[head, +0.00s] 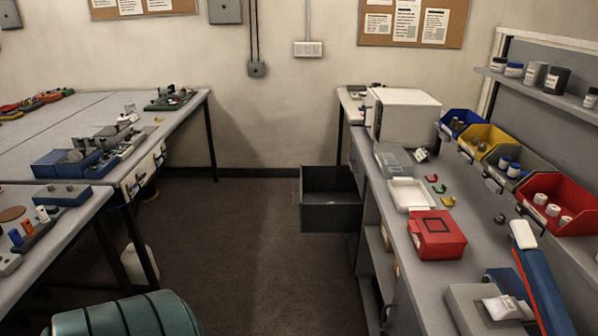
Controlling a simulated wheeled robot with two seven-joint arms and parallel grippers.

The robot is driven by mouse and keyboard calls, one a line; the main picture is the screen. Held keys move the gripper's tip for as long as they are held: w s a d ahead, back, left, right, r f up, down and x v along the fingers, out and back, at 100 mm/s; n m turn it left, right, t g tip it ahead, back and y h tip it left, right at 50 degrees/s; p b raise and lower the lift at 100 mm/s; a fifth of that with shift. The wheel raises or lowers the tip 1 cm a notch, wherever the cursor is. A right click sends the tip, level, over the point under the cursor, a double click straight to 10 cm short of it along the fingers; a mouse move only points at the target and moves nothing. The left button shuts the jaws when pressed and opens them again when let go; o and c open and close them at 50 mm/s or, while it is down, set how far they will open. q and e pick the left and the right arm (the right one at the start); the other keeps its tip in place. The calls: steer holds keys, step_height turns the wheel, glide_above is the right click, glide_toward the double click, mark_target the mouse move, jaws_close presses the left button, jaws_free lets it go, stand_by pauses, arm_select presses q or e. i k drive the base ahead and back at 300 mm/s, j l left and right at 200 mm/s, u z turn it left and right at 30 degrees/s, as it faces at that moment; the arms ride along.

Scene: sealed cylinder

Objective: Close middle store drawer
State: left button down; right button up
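A dark grey drawer (330,217) is pulled out of the right-hand bench, to the left of the bench's side. It sticks out over the floor beyond the middle of the picture, and its open top and dark inside show. A small detail, perhaps a handle, is at its left end, too small to tell. Whether it is the middle one of a stack cannot be told, as the bench front is seen at a steep angle. Neither of my grippers is in view.
The right bench (388,225) carries a red case (436,234), a white tray (411,194) and coloured bins. Open shelving lies under it. Left benches (75,110) hold tools and parts. A teal padded object (110,318) stands at the bottom left. Floor (250,250) between benches is clear.

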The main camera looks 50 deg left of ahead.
mark_target(320, 186)
steer(key=j+u, duration=0.1)
steer(key=u, duration=0.2)
steer(key=j+u, duration=0.15)
steer(key=u, duration=0.2)
steer(key=i+j+u, duration=0.2)
steer(key=j, duration=0.2)
steer(key=i+j+u, duration=0.15)
steer(key=j, duration=0.2)
steer(key=i+j+u, duration=0.2)
steer(key=j, duration=0.15)
steer(key=i+j, duration=0.1)
steer(key=j, duration=0.2)
steer(key=i+j, duration=0.1)
steer(key=j, duration=0.15)
steer(key=i+j, duration=0.15)
steer(key=j, duration=0.15)
